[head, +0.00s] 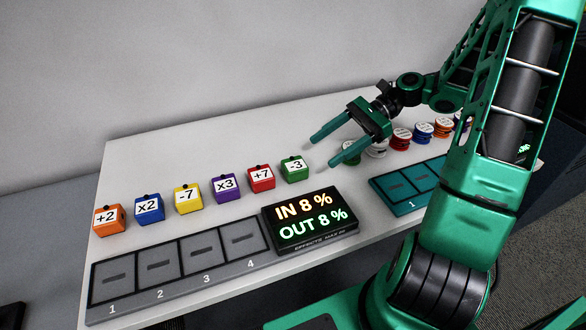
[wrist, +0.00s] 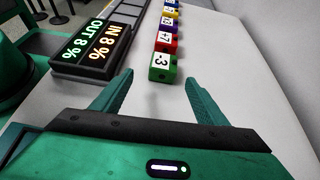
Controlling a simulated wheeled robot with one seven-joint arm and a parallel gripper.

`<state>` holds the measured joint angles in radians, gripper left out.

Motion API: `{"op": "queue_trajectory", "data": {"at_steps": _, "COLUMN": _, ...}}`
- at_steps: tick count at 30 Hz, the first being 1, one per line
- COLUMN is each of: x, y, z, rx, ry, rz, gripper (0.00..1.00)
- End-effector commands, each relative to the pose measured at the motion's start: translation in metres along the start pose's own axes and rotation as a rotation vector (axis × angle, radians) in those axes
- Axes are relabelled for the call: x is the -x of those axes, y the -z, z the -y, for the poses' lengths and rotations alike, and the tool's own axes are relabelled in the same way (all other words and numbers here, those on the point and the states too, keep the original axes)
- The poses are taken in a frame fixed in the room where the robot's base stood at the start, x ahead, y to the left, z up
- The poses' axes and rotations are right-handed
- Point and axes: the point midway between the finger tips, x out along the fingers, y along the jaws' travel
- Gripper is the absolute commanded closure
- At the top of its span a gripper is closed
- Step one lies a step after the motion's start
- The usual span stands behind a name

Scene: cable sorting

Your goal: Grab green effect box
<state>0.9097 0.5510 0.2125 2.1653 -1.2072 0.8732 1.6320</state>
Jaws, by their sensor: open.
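The green effect box (head: 295,170), marked -3, stands at the right end of a row of coloured boxes on the white table. In the wrist view the green box (wrist: 163,68) is the nearest of the row, ahead of my fingers and roughly centred between them. My gripper (head: 327,148) is open and empty. It is to the right of the green box, with its fingers pointing towards it. In the wrist view both fingers of my gripper (wrist: 157,85) are spread wide, with a gap before the box.
The red +7 box (head: 261,178) is just beyond the green one, then purple, yellow, blue and orange boxes. A display (head: 310,222) reading IN 8 %, OUT 8 % and a grey slot tray (head: 180,268) lie in front. Several coloured spools (head: 423,131) stand behind my gripper.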

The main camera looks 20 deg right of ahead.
Motion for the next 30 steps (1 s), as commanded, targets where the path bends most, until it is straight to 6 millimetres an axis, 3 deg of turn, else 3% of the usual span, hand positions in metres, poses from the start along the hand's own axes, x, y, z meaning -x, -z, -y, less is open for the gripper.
{"op": "queue_trajectory", "data": {"at_steps": 6, "x": 0.001, "y": -0.004, "z": 0.005, "rx": -0.048, "ry": 0.018, "rz": 0.086, "gripper": 0.33}}
{"op": "queue_trajectory", "data": {"at_steps": 15, "x": -0.040, "y": -0.009, "z": 0.006, "rx": -0.050, "ry": 0.017, "rz": 0.089, "gripper": 0.33}}
{"op": "queue_trajectory", "data": {"at_steps": 23, "x": -0.057, "y": -0.009, "z": 0.007, "rx": -0.049, "ry": 0.017, "rz": 0.087, "gripper": 0.33}}
{"op": "queue_trajectory", "data": {"at_steps": 30, "x": -0.091, "y": -0.011, "z": 0.009, "rx": -0.050, "ry": 0.015, "rz": 0.088, "gripper": 0.33}}
